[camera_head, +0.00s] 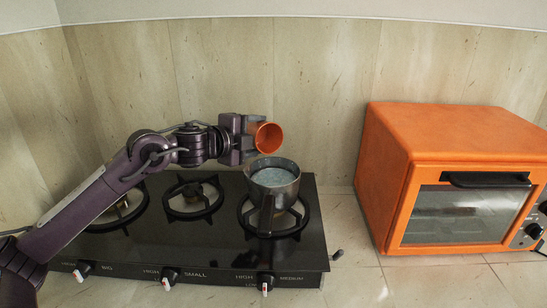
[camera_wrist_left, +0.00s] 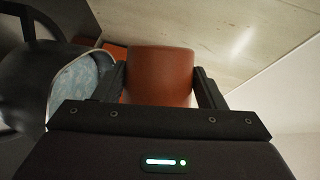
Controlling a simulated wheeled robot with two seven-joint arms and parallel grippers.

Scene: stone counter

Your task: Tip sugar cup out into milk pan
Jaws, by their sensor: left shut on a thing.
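My left gripper (camera_head: 245,137) is shut on the orange sugar cup (camera_head: 269,138). It holds the cup just above the rim of the milk pan, toward the pan's back left. The cup is tilted onto its side, and its mouth faces right and toward the camera. In the left wrist view the cup (camera_wrist_left: 160,74) sits between the two fingers (camera_wrist_left: 160,88). The dark metal milk pan (camera_head: 272,183) stands on the right burner with a pale bluish-white content inside. The pan (camera_wrist_left: 78,90) also shows at the left of the wrist view. My right gripper is not in view.
The black stove (camera_head: 225,235) has several burners and knobs along its front edge. A wall rises behind.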

